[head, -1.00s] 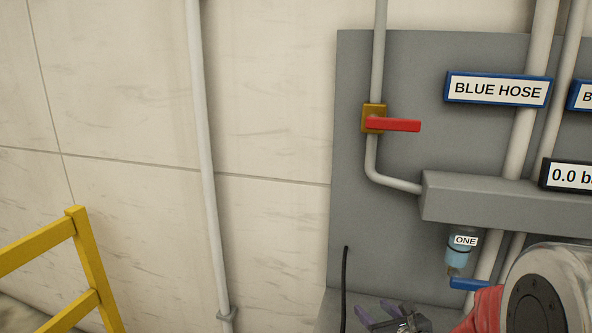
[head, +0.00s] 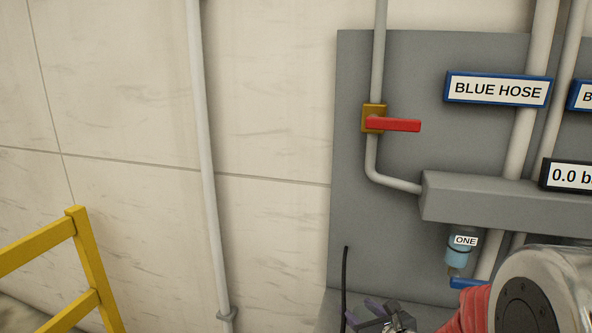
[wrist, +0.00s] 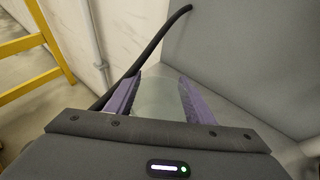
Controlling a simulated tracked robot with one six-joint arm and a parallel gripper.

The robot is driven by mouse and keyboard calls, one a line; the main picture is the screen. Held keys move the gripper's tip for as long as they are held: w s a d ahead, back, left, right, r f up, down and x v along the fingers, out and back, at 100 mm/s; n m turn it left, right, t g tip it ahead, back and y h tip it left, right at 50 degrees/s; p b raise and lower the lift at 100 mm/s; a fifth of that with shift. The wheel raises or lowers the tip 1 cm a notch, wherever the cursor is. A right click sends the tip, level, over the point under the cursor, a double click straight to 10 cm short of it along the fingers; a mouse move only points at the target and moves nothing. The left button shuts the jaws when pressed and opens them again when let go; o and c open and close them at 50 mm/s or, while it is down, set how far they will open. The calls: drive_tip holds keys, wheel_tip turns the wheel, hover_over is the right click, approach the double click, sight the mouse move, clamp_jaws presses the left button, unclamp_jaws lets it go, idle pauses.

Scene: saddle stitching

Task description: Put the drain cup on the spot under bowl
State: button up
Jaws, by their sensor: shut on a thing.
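My gripper (head: 378,314) is at the bottom edge of the head view, left of and below the bowl. In the wrist view its two purple fingers (wrist: 160,96) are closed on a pale, see-through cup (wrist: 158,100), which I take for the drain cup. The cup cannot be made out in the head view. The clear bluish bowl (head: 459,252), labelled ONE, hangs under the grey box, with a blue drain lever (head: 468,283) below it. The spot under the bowl is hidden by my arm and the frame edge.
A black hose (head: 345,285) rises beside my gripper and runs close by the left finger in the wrist view. The grey panel (head: 385,225) stands behind, with a red-handled valve (head: 400,125). A yellow rail (head: 85,260) is at the left.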

idle(0.3)
drive_tip(key=w+r, duration=0.7)
drive_tip(key=r, duration=0.4)
drive_tip(key=shift+w, duration=0.2)
